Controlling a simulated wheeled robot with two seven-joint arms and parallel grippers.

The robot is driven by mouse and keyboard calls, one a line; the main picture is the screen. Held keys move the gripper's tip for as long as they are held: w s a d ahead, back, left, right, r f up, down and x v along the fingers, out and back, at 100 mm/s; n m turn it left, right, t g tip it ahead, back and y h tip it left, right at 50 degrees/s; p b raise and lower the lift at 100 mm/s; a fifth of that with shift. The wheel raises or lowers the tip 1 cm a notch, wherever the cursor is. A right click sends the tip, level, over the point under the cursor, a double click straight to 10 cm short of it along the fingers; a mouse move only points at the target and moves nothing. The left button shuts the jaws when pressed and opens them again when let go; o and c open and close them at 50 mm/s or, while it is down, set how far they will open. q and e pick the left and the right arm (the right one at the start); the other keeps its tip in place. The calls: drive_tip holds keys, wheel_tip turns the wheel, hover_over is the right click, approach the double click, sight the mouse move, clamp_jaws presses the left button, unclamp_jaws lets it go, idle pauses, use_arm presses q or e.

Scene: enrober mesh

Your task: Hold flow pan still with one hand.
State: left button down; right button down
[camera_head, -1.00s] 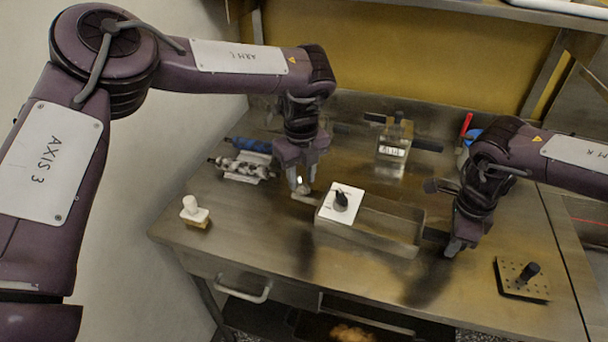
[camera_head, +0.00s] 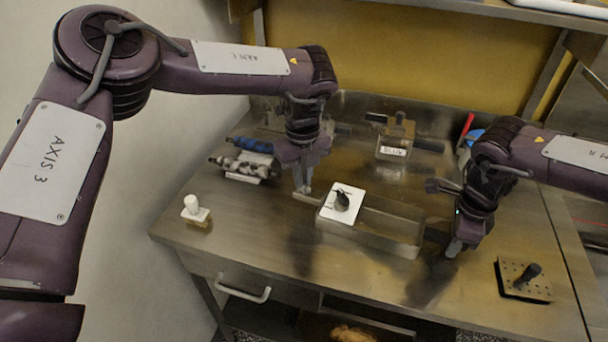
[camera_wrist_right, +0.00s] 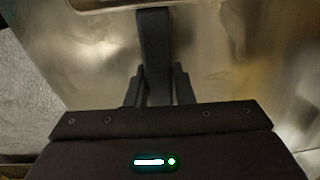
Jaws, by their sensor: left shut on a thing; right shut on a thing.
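The flow pan (camera_head: 385,243) is a shallow rectangular metal pan in the middle of the steel table. A white square plate (camera_head: 329,210) with a dark knob-like piece (camera_head: 342,201) sits over its left end. My right gripper (camera_head: 453,249) is at the pan's right end. In the right wrist view its fingers (camera_wrist_right: 157,90) are shut on a black handle (camera_wrist_right: 153,38) that runs toward the pan's edge (camera_wrist_right: 92,4). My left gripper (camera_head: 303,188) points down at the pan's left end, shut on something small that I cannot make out.
A labelled clear container (camera_head: 395,138) stands behind the pan. Blue and grey rollers (camera_head: 247,163) lie at the back left. A white-knobbed block (camera_head: 196,212) is at the left edge, a perforated plate with a black grip (camera_head: 524,280) at the right. The front middle is clear.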

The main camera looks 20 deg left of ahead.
use_arm(q)
drive_tip(key=m, duration=0.4)
drive_tip(key=shift+m, duration=0.4)
drive_tip(key=m, duration=0.4)
drive_tip(key=shift+m, duration=0.7)
drive_tip(key=c, duration=1.5)
unclamp_jaws()
wheel_tip(320, 180, up, 12)
